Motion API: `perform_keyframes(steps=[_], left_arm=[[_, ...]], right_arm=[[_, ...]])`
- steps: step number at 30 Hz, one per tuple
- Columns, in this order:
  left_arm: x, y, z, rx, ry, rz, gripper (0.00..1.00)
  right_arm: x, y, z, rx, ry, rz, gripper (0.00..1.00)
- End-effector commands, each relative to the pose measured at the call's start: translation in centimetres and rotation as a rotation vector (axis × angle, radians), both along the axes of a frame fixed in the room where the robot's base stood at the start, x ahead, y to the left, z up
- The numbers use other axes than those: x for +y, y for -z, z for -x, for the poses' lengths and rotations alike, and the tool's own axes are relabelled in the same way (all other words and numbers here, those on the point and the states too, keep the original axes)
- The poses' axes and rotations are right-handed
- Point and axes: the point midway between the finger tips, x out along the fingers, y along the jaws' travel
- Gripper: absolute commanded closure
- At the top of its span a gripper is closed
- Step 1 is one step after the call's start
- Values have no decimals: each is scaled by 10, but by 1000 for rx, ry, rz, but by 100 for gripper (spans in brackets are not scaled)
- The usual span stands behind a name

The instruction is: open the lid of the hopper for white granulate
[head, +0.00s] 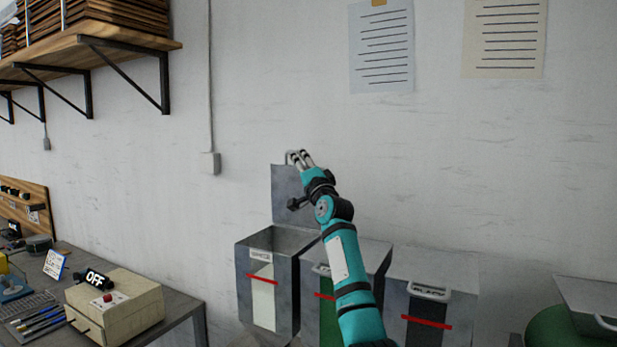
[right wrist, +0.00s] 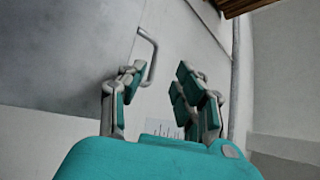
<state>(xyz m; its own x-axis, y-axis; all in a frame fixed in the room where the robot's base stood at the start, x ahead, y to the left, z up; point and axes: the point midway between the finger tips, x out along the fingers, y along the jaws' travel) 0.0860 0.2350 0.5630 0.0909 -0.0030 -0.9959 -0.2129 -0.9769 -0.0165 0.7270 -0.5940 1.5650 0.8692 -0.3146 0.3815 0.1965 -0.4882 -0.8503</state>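The hopper for white granulate (head: 283,289) is the leftmost of the bins, with a pale window and a red bar on its front. Its lid (head: 284,194) stands upright at the back, and the top of the hopper is open. The lid's metal handle shows at its upper edge in the head view and as a bent bar (right wrist: 152,55) in the right wrist view. My right gripper (head: 299,157) is at the lid's top edge by the handle. In the right wrist view its fingers (right wrist: 160,90) are spread apart, with the handle just beyond the left finger. My left gripper is out of view.
A hopper with a green window (head: 327,325) and one with a dark window (head: 425,322) stand to the right, both lids shut. The wall is close behind the lid.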

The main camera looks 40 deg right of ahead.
Motion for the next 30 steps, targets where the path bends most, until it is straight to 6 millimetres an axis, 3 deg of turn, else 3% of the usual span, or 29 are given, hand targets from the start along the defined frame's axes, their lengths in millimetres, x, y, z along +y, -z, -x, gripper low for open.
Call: perform_keyframes(steps=[6, 12, 30], left_arm=[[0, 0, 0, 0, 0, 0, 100], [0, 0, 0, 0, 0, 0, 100], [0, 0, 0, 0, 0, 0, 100]], right_arm=[[13, 15, 31, 1, -1, 3, 68], [19, 23, 50, 2, -1, 1, 68], [21, 25, 56, 2, -1, 1, 68]])
